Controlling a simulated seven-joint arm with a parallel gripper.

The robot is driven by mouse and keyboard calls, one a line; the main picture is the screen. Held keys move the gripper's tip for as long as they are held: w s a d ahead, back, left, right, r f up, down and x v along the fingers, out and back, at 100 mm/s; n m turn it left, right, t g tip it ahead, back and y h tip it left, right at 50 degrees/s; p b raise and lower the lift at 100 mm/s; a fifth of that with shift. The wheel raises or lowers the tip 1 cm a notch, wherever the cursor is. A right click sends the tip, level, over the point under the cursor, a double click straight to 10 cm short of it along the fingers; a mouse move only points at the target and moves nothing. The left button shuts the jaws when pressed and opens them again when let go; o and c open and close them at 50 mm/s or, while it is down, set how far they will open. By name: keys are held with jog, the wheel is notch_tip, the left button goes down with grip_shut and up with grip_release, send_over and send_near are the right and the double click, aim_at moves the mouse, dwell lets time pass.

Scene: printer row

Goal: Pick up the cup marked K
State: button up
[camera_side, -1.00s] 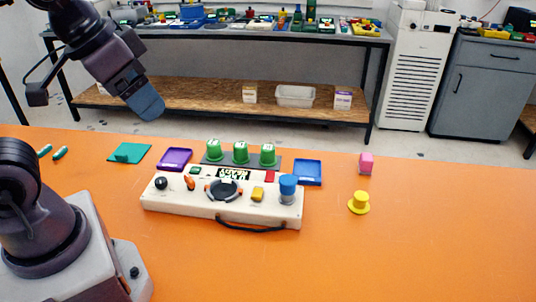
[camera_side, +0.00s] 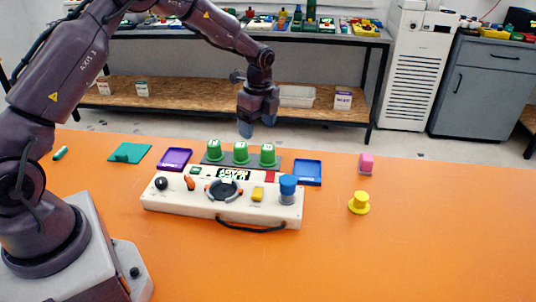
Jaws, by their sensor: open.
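Three green cups stand in a row on a dark grey pad behind the white console: a left cup (camera_side: 214,150), a middle cup (camera_side: 240,153) and a right cup (camera_side: 267,155). Each has a pale marked top, but the letters are too small to read, so I cannot tell which is K. My gripper (camera_side: 258,127) hangs pointing down, above and behind the row, between the middle and right cups in the picture. It is open and empty, apart from the cups.
The white console (camera_side: 170,199) with knobs and a blue cylinder (camera_side: 288,188) stands in front of the cups. A purple tray (camera_side: 174,158) and a blue tray (camera_side: 307,172) flank them. A pink cube (camera_side: 366,163) and yellow piece (camera_side: 358,202) lie right. The front right table is clear.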

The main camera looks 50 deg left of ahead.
aim_at(268, 147)
jog(key=w+a+m+t, duration=0.1)
jog(key=w+a+m, duration=0.1)
jog(key=w+m, duration=0.5)
jog(key=f, duration=0.4)
jog(key=s+f+m, duration=0.1)
jog(key=f, duration=0.3)
jog(key=a+f+m, duration=0.1)
jog(key=f, duration=0.3)
jog(key=shift+s+f, duration=0.2)
jog(key=shift+s, duration=0.05)
jog(key=c, duration=1)
